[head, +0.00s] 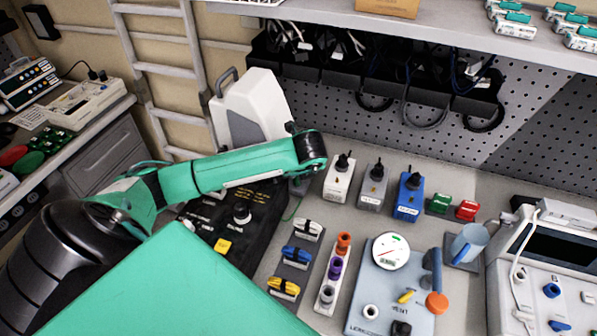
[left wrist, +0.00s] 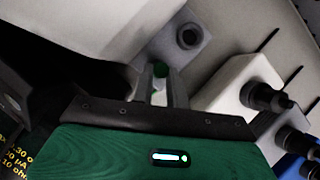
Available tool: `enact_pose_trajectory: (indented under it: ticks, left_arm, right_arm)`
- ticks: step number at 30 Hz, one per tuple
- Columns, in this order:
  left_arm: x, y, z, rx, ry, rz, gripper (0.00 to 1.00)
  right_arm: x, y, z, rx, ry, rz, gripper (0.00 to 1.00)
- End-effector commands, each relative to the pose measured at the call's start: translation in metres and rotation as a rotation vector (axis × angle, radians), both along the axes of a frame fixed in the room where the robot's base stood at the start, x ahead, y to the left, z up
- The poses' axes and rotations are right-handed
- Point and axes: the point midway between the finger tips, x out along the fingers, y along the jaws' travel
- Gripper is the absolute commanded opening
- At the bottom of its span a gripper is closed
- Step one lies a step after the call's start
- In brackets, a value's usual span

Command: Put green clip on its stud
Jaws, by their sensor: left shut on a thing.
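Only a small green end of the clip shows between the fingertips. Just beyond it, up and to the right, is a light grey block (left wrist: 172,50) with a dark round stud or socket (left wrist: 190,37) on it. The clip appears apart from this round part; the exact gap cannot be told. In the head view my left arm reaches from the left, and its wrist hides the fingers and the clip. My right gripper is not in view.
Beside the wrist stand a white box (head: 340,178), a grey box (head: 374,185) and a blue box (head: 408,197) with black knobs. A white machine (head: 250,105) stands behind the arm. A black panel (head: 262,205) lies below it. A gauge panel (head: 385,290) is at front right.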

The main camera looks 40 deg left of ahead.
Motion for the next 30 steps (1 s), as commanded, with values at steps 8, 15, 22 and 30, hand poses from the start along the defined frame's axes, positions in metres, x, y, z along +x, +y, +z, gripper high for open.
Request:
enact_pose_trajectory:
  ticks: [8,15,22,30]
  left_arm:
    - [0.0000,0.0001,0.0003,0.000,0.000,0.000,0.31]
    - [-0.0005,0.0005,-0.0002,0.001,0.001,0.001,0.41]
    - [-0.0008,0.0007,-0.0005,0.002,0.003,0.001,0.41]
    - [-0.0013,0.0011,-0.0011,0.003,0.005,0.002,0.46]
  right_arm:
    - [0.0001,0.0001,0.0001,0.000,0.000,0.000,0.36]
    - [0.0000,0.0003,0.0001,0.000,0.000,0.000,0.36]
    - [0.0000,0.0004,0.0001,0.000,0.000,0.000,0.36]
    - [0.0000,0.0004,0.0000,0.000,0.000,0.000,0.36]
